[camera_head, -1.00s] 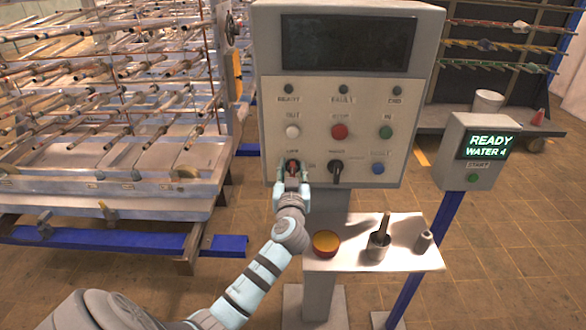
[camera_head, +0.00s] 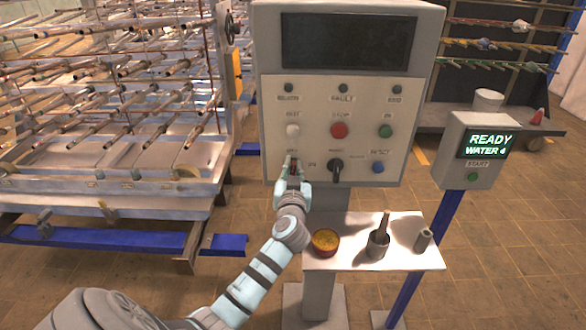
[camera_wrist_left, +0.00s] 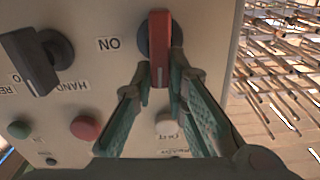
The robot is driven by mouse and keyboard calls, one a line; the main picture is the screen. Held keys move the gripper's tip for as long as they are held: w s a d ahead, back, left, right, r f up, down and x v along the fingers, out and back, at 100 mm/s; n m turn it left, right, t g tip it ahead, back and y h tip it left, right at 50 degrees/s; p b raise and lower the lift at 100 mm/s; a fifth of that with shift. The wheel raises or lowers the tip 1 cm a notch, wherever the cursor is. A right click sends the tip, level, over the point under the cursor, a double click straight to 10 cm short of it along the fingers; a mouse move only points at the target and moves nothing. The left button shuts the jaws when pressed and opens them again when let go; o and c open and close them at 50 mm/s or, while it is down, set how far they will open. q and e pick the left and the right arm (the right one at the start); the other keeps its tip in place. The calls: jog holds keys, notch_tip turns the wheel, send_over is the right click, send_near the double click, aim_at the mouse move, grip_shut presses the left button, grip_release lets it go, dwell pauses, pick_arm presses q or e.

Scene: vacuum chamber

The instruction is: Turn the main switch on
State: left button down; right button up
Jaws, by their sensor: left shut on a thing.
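The main switch is a red handle on a dark round base, low on the left of the grey control panel (camera_head: 350,110). In the left wrist view the red handle (camera_wrist_left: 160,32) stands vertical in the picture, with an upside-down ON label (camera_wrist_left: 109,44) beside it. My left gripper (camera_head: 293,166) is at the switch. In the wrist view its two green fingers (camera_wrist_left: 161,76) are shut on the lower part of the handle, one on each side. In the head view the fingers hide most of the switch. My right gripper is not in view.
A start box (camera_head: 473,150) stands at the right.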

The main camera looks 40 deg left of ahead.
pick_arm(q)
jog(key=shift+w+d+f+m+p, duration=0.2)
jog(key=shift+d+f+m+p, duration=0.15)
jog(key=shift+m, duration=2.5)
jog(key=shift+w+d+f+m+p, duration=0.2)
jog(key=shift+f+m, duration=0.25)
jog(key=shift+m, duration=2.45)
jog(key=shift+w+d+f+m+p, duration=0.2)
jog(key=shift+w+d+f+m, duration=0.15)
jog(key=shift+m, duration=2.5)
jog(key=shift+s+f, duration=0.1)
jog(key=c, duration=1.6)
grip_release()
